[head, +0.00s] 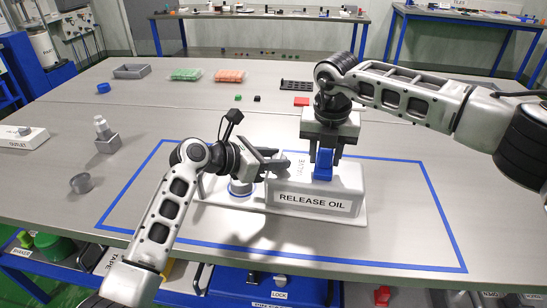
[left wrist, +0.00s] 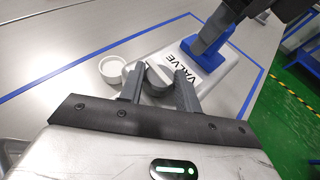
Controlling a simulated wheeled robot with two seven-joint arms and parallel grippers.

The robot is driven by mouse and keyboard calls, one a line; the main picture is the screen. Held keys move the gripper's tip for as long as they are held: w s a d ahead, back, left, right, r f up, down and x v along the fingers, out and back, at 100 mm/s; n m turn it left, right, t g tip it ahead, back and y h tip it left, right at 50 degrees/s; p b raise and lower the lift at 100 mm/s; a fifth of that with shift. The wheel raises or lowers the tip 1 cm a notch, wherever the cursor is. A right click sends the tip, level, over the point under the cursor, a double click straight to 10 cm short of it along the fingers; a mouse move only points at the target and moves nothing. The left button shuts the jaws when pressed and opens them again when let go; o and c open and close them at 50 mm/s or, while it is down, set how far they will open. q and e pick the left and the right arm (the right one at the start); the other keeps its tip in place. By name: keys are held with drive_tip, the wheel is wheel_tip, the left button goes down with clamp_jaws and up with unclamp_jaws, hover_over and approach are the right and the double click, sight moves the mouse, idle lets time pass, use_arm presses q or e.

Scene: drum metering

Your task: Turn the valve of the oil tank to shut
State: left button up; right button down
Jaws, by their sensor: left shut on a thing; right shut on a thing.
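The white oil tank (head: 345,186) stands inside a blue taped rectangle, with "RELEASE OIL" on its front and "VALVE" on top. My left gripper (head: 280,160) reaches in from the left beside the VALVE label. In the left wrist view its fingers are shut on a grey, rounded valve knob (left wrist: 158,77), which they mostly hide in the head view. My right gripper (head: 325,152) points down over the tank and is shut on the upright blue handle (head: 323,166). The blue handle also shows in the left wrist view (left wrist: 207,53).
The table right of the tank is clear.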

use_arm(q)
drive_tip(key=m+g, duration=0.1)
drive_tip(key=m+g+h, duration=0.1)
drive_tip(key=m+g, duration=0.2)
drive_tip(key=shift+w+a+m+g+h, duration=0.15)
drive_tip(key=shift+w+m+g+h, duration=0.15)
drive_tip(key=shift+w+g+h, duration=0.1)
drive_tip(key=shift+w+a+f+m+g, duration=0.1)
drive_tip(key=shift+w+m+g, duration=0.05)
drive_tip(key=shift+m+g, duration=0.3)
drive_tip(key=shift+w+a+m+g, duration=0.1)
drive_tip(key=shift+m+g, duration=0.25)
drive_tip(key=shift+g, duration=0.2)
drive_tip(key=shift+d+m+g, duration=0.1)
drive_tip(key=shift+m+g, duration=0.2)
drive_tip(key=shift+s+d+g, duration=0.1)
drive_tip(key=shift+s+g, duration=0.15)
drive_tip(key=shift+g, duration=0.05)
drive_tip(key=o, duration=1)
drive_tip(key=v, duration=1.2)
drive_tip(key=shift+s+f, duration=0.1)
